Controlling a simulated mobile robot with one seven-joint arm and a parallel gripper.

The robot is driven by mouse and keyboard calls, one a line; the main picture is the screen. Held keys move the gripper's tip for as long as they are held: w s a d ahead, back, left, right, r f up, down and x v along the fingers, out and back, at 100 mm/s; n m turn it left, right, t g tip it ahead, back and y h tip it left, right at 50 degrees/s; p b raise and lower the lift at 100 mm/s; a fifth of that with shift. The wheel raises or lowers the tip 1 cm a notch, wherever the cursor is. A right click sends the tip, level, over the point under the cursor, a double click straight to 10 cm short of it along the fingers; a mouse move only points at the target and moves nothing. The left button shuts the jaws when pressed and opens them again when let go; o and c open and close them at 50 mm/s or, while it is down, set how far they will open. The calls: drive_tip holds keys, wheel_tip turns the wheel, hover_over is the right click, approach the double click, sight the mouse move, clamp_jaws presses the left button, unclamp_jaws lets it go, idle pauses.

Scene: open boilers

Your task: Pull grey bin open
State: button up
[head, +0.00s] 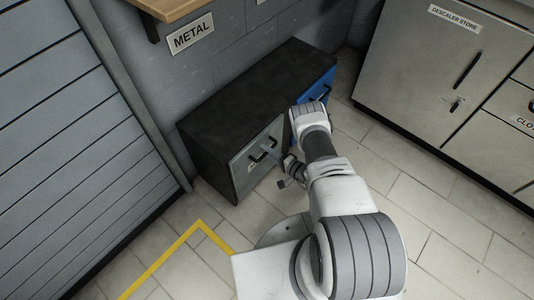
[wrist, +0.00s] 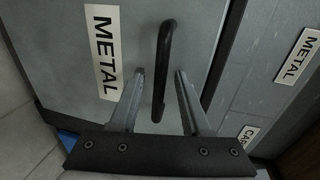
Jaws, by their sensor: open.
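The grey bin (head: 247,172) is the left front panel of a low dark cabinet, and it looks closed. Its black handle (head: 264,150) shows on the panel, partly near my gripper (head: 280,171). In the wrist view, the grey bin (wrist: 190,30) carries a METAL label (wrist: 104,50). The black bar handle (wrist: 164,60) stands upright in the picture between the two fingers of my gripper (wrist: 160,74). The fingers are open, one on each side of the handle, with a gap on both sides. I cannot tell how deep the handle sits between them.
A blue bin (head: 320,88) sits right of the grey one in the dark cabinet (head: 235,90). A METAL sign (head: 190,34) hangs on the wall above. A grey slatted shutter (head: 70,110) is at left, steel cabinets (head: 430,70) at right. Tiled floor in front is clear.

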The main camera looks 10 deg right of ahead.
drive_tip(key=shift+w+a, duration=0.1)
drive_tip(key=shift+w, duration=0.05)
clamp_jaws()
idle(1.4)
